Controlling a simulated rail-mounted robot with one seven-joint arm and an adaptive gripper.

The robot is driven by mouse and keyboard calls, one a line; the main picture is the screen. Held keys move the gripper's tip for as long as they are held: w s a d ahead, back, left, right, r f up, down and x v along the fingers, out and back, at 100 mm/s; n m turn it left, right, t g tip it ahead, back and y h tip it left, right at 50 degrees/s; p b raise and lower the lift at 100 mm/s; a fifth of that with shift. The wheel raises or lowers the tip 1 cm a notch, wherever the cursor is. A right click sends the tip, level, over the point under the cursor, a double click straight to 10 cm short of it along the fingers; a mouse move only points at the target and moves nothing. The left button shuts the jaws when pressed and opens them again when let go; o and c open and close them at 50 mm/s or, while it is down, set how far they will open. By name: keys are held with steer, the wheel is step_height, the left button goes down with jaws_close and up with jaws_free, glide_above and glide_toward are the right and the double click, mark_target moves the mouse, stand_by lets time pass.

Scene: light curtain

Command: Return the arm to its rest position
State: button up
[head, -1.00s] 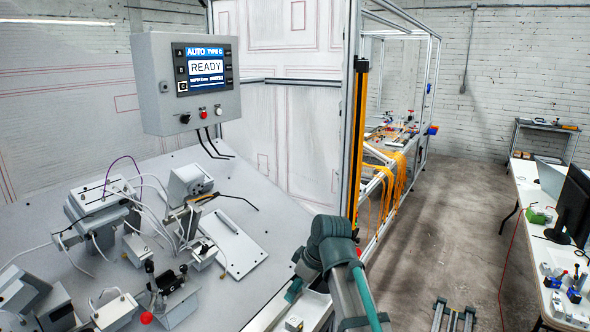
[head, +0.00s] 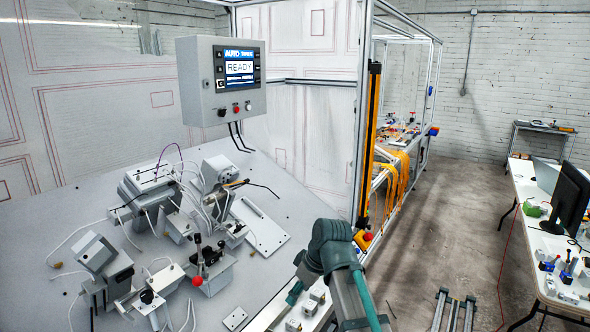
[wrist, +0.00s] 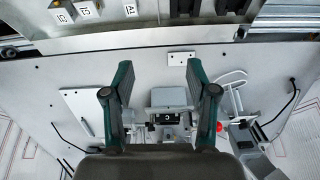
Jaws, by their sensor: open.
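My gripper (wrist: 160,85) shows in the wrist view with its two green-and-black fingers spread apart and nothing between them. It hangs over the grey work plate (wrist: 135,62), with a small grey fixture block (wrist: 168,97) visible beyond the gap between the fingers. In the head view my arm comes up from the bottom near the plate's right edge, bent at a green-grey joint. The gripper itself cannot be made out there.
The plate (head: 90,212) carries several clamps and cabled fixtures (head: 150,190). A control box (head: 222,82) reading READY stands behind it. A yellow light curtain post (head: 368,145) rises right of the plate, with a red button (head: 367,237) at its foot.

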steer(key=s+d+f+m+g+h, duration=0.1)
steer(key=d+f+m, duration=0.25)
steer(key=f, duration=0.55)
steer(key=s+d+f+m+h, duration=0.15)
steer(key=d+f, duration=0.35)
steer(key=f, duration=0.5)
steer(key=s+d+f+m+g+h, duration=0.1)
steer(key=s+d+f+m, duration=0.3)
steer(key=f, duration=0.5)
steer(key=s+d+f+m+g, duration=0.1)
steer(key=s+d+f+m, duration=0.1)
steer(key=s+d+f, duration=0.35)
steer(key=s+a+f+g+b, duration=0.1)
steer(key=s+f+g+b, duration=0.5)
steer(key=s+f, duration=2.3)
steer(key=f+b, duration=0.1)
steer(key=b, duration=0.3)
steer(key=shift+a, duration=0.35)
